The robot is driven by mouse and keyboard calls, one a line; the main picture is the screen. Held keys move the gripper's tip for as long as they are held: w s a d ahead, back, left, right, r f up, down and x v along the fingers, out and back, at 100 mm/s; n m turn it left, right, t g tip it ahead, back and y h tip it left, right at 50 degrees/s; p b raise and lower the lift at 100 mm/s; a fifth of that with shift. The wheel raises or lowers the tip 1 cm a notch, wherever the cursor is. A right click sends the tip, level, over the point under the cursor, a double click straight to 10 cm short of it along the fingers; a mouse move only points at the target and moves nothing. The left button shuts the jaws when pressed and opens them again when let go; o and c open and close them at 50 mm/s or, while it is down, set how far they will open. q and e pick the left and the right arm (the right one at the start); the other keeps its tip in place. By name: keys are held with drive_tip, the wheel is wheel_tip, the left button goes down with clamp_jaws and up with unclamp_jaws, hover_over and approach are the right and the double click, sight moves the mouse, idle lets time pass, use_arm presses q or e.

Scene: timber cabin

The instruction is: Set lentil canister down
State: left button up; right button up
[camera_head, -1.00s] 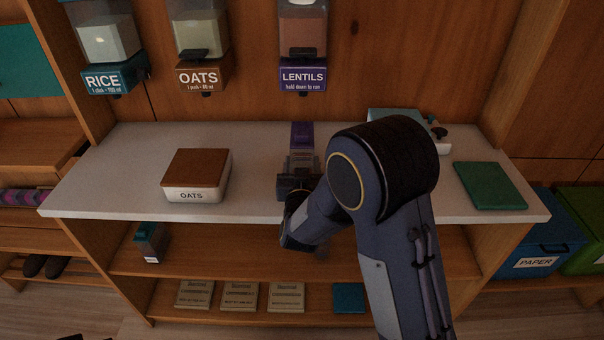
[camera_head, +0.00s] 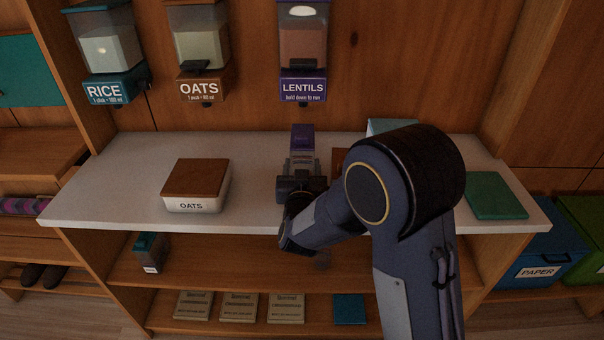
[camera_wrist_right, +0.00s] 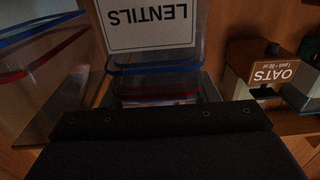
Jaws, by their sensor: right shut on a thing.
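The lentil canister (camera_head: 302,158) is a clear container with a purple top, at the counter's middle below the lentils dispenser. My right gripper (camera_head: 300,182) is shut on its near side. In the right wrist view the canister's clear wall with a white LENTILS label (camera_wrist_right: 150,27) fills the top middle, upside down, and my right gripper (camera_wrist_right: 160,92) is around its lower part in that picture. The gripper hides the canister's base in the head view, so I cannot tell whether it touches the counter (camera_head: 110,185). My left gripper is not in view.
The lentils dispenser (camera_head: 303,50) hangs above, with oats (camera_head: 200,50) and rice (camera_head: 107,50) dispensers to its left. An oats box (camera_head: 196,186) with a brown lid stands left on the counter. A green slab (camera_head: 495,195) lies right. Counter between box and canister is clear.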

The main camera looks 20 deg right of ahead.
drive_tip(key=s+a+r, duration=0.2)
drive_tip(key=s+r, duration=0.3)
drive_tip(key=s, duration=0.1)
drive_tip(key=s+a+r+p, duration=0.1)
drive_tip(key=s+a+r, duration=0.2)
drive_tip(key=s+r, duration=0.2)
drive_tip(key=shift+s+a+r, duration=0.25)
drive_tip(key=shift+s+r, duration=0.05)
drive_tip(key=shift+s, duration=0.55)
drive_tip(key=shift+s, duration=0.1)
drive_tip(key=shift+s, duration=0.1)
